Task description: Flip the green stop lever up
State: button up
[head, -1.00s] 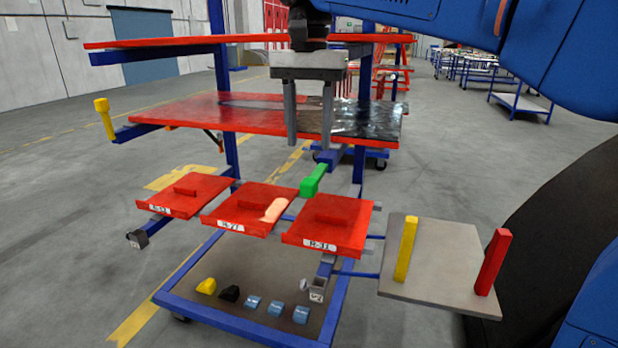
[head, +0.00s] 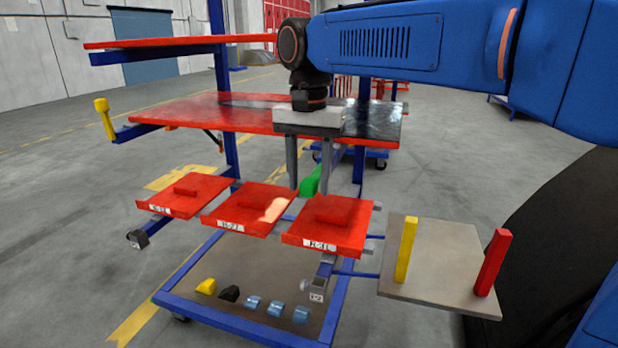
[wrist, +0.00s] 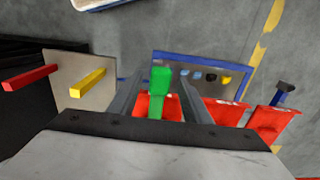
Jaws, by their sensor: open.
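The green stop lever (head: 310,181) sits just behind the rear edge of the right-hand red panel marked R-31 (head: 328,222). It slopes rather than standing upright. My gripper (head: 311,188) points down over it with its two fingers apart and empty. In the head view the lever shows between the fingertips, its upper end partly hidden by them. In the wrist view the green lever (wrist: 158,92) also lies between the two fingers (wrist: 161,78), with a gap on both sides. I cannot see contact.
Two more red panels (head: 245,220) lie to the left. A grey plate (head: 448,270) with an upright yellow bar (head: 405,250) and red bar (head: 492,262) stands to the right. Red shelves (head: 215,112) rise behind my gripper. Small yellow, black and blue knobs (head: 253,305) sit low in front.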

grip_shut()
jog(key=shift+w+d+r+g+y, duration=0.1)
jog(key=shift+w+r+g+y, duration=0.15)
jog(key=shift+r+g, duration=0.45)
jog(key=shift+w+d+r+g+y, duration=0.1)
jog(key=shift+w+r+g+y, duration=0.15)
jog(key=shift+r+g, duration=0.45)
grip_release()
